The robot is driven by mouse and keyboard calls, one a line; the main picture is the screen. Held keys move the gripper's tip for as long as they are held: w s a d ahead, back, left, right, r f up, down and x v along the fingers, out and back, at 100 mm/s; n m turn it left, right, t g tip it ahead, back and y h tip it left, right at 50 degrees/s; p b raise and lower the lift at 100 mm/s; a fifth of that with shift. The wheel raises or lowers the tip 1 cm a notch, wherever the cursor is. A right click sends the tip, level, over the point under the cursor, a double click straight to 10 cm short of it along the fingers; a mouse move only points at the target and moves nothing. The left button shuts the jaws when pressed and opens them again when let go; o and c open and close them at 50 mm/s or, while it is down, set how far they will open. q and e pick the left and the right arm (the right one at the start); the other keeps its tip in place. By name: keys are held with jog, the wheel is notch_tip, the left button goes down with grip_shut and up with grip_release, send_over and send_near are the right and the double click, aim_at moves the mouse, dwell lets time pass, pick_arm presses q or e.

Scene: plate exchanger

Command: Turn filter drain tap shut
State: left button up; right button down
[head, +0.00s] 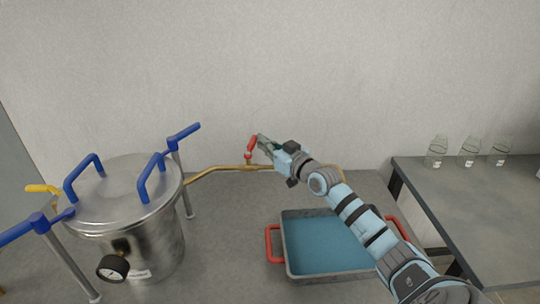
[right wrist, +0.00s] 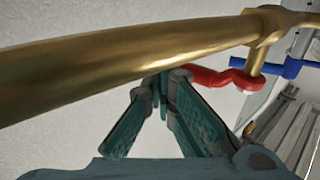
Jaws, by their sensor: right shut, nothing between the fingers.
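A tap with a red lever (head: 252,146) stands on a brass pipe (head: 225,169) that runs right from a steel vessel (head: 135,230). The lever points up in the head view. My right gripper (head: 261,141) is at the lever's right side, shut and empty. In the right wrist view the shut fingertips (right wrist: 163,82) are just below the brass pipe (right wrist: 140,55), close to the end of the red lever (right wrist: 212,78). I cannot tell whether they touch it. Another lever, yellow (head: 42,188), is at the vessel's left. My left gripper is not in view.
The vessel has blue handles (head: 152,178) and a dark gauge (head: 113,267). A grey tray (head: 288,255) with blue inside and red handles lies below my right arm. Several glass bottles (head: 468,152) stand on a side table (head: 480,215). A wall is behind.

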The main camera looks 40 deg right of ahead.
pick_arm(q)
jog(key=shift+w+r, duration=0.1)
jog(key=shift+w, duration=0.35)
pick_arm(e)
jog(key=shift+w+a, duration=0.15)
jog(key=shift+w, duration=0.35)
